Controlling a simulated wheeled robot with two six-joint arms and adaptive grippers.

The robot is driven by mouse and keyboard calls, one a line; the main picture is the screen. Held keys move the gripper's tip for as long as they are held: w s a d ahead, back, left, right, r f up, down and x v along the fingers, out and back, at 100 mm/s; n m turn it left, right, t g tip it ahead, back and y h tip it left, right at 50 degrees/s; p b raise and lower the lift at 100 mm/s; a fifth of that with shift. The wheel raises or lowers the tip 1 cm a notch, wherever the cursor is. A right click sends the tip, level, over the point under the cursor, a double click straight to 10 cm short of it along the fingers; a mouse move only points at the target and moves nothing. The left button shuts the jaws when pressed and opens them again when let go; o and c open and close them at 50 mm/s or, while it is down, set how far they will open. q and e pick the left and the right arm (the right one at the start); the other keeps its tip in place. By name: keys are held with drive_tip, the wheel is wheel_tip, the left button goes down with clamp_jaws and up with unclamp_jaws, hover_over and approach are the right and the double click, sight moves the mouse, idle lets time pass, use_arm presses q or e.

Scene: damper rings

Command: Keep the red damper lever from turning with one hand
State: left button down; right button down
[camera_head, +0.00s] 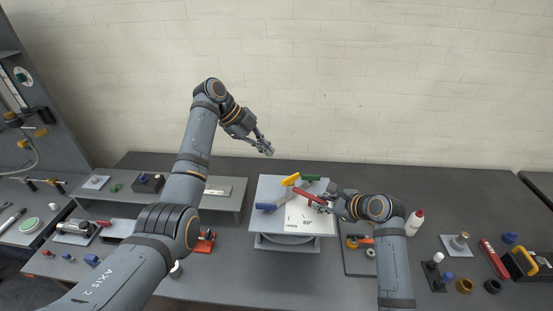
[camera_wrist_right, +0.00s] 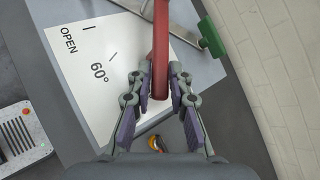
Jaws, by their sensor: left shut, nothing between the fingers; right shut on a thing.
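The red damper lever (camera_head: 306,195) lies over the grey damper box (camera_head: 262,190) in the middle of the bench. It also shows in the right wrist view (camera_wrist_right: 160,45), running down between the fingers. My right gripper (camera_head: 327,204) is shut on the lever's outer end, with one finger on each side in the right wrist view (camera_wrist_right: 160,92). My left gripper (camera_head: 268,150) is shut and empty, raised in the air behind and above the box. A white plate (camera_head: 300,222) marked 60° lies under the lever; OPEN is readable in the right wrist view.
A yellow lever (camera_head: 291,179), a blue lever (camera_head: 268,207) and a green lever (camera_head: 311,178) are on the same box. A grey shelf (camera_head: 225,200) stands at the left.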

use_arm(q)
drive_tip(key=shift+a+r, duration=0.3)
drive_tip(key=shift+r, duration=0.05)
drive_tip(key=c, duration=1.9)
unclamp_jaws()
drive_tip(key=shift+f, duration=0.1)
drive_tip(key=o, duration=0.5)
drive_tip(key=f+n+t, duration=0.1)
drive_tip(key=f+n, duration=0.1)
drive_tip(key=s+f+n+t+h, duration=0.1)
drive_tip(key=f+n, duration=0.1)
drive_tip(key=f+n+t, duration=0.1)
drive_tip(key=f+n, duration=0.1)
drive_tip(key=shift+s+a+n, duration=0.1)
drive_tip(key=shift+s+n, duration=0.15)
drive_tip(key=shift+n, duration=0.15)
drive_tip(key=shift+c, duration=0.2)
drive_tip(key=n+t+h, duration=0.2)
drive_tip(key=n+t, duration=0.2)
drive_tip(key=n, duration=0.4)
approach(291, 176)
drive_tip(key=x, duration=1)
drive_tip(key=shift+s+f, duration=0.1)
drive_tip(key=shift+f, duration=0.05)
clamp_jaws()
